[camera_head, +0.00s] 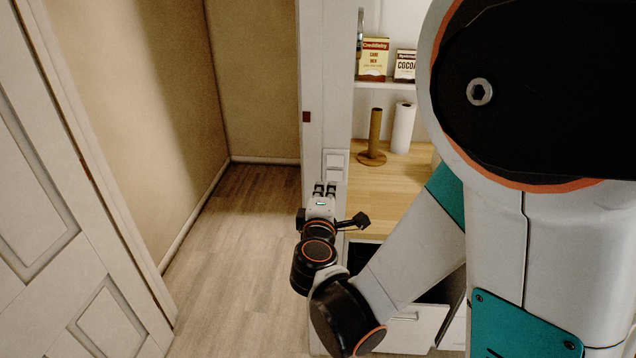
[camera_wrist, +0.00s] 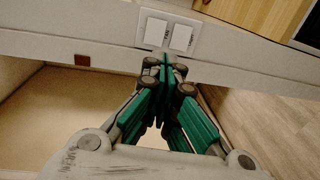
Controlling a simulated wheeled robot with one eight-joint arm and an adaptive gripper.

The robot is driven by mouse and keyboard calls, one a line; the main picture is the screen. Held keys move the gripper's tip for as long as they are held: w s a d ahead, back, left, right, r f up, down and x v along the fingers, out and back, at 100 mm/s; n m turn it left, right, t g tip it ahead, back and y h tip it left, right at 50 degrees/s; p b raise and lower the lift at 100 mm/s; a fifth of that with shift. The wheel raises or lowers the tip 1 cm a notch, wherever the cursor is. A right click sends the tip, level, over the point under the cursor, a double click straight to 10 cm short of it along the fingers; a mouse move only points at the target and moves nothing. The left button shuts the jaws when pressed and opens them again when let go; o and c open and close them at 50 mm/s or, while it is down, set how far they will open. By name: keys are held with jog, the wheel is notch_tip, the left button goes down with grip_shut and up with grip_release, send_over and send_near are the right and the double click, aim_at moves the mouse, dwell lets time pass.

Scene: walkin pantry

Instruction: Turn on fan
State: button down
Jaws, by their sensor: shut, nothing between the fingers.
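A white wall switch plate (camera_head: 336,165) with two rockers is on the narrow end of the wall beside the shelves. In the wrist view, its left rocker (camera_wrist: 155,32) and right rocker (camera_wrist: 181,38) sit side by side, each with small dark lettering too small to read. My gripper (camera_head: 324,189) is shut and empty, its tips just below the plate in the head view. In the wrist view my gripper's fingertips (camera_wrist: 168,66) are together, close to the plate's lower edge. I cannot tell whether they touch the wall. No fan is in view.
A wooden counter (camera_head: 385,185) holds a paper towel roll (camera_head: 403,128) and a wooden holder (camera_head: 375,135). Boxes (camera_head: 373,60) stand on the shelf above. A white panelled door (camera_head: 60,230) is at left. The wood floor (camera_head: 235,260) between is clear.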

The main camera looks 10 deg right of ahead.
aim_at(329, 165)
jog(key=b+x, duration=0.1)
jog(key=x, duration=1)
jog(key=shift+w, duration=0.15)
jog(key=shift+f, duration=0.1)
